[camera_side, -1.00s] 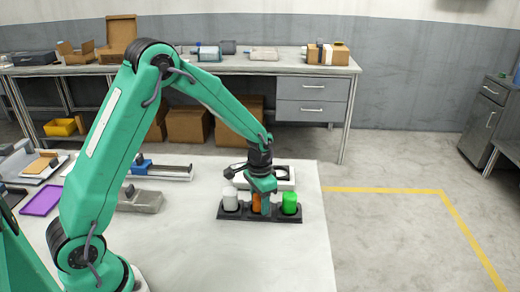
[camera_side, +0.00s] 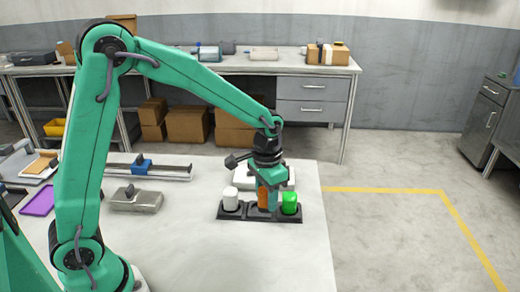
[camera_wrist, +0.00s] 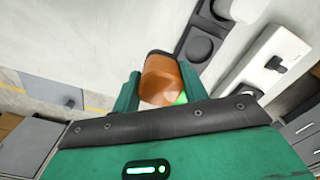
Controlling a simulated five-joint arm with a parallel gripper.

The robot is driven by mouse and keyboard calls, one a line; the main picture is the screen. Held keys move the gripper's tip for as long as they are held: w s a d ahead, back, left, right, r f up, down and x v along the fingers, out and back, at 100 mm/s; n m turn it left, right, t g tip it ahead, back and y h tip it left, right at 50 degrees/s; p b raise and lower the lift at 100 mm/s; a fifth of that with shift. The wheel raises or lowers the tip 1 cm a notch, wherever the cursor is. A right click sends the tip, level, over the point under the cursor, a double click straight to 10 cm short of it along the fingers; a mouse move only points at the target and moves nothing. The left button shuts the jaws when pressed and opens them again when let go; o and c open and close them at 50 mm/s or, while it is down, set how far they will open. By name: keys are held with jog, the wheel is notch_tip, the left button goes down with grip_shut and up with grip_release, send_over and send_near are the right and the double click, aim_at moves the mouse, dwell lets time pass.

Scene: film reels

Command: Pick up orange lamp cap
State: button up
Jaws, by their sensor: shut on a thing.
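The orange lamp cap (camera_side: 263,197) is upright at the middle of the black holder (camera_side: 247,213), between the white cap (camera_side: 230,200) and the green cap (camera_side: 289,204). My gripper (camera_side: 269,194) is shut on it, with a finger partly covering it in the side view. In the wrist view the orange cap (camera_wrist: 162,76) sits between the two green fingers of my gripper (camera_wrist: 160,88). A round dark slot (camera_wrist: 200,47) of the holder is empty beside it, and the cap looks raised slightly out of the holder.
A white box with a dark top part (camera_wrist: 262,75) stands just behind the holder. A grey metal block (camera_side: 136,200) and a rail with a blue slider (camera_side: 141,166) lie left on the white table (camera_side: 230,255). The table's front middle is clear.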

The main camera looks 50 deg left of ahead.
jog(key=shift+s+d+r, duration=0.35)
jog(key=shift+d+r, duration=0.05)
jog(key=shift+d, duration=0.2)
jog(key=shift+s+d+r, duration=0.3)
jog(key=shift+d+r, duration=0.15)
jog(key=shift+d, duration=0.2)
jog(key=shift+s+d+r, duration=0.35)
jog(key=shift+d+r, duration=0.05)
jog(key=shift+d, duration=0.2)
jog(key=w+a+f+n, duration=0.1)
jog(key=w+a+n, duration=0.3)
jog(key=w+a, duration=1.3)
jog(key=shift+w+f+n, duration=0.2)
jog(key=shift+w+n, duration=0.1)
jog(key=shift+w, duration=1.25)
jog(key=shift+f, duration=0.25)
jog(key=shift+f, duration=2.7)
jog(key=shift+f, duration=0.55)
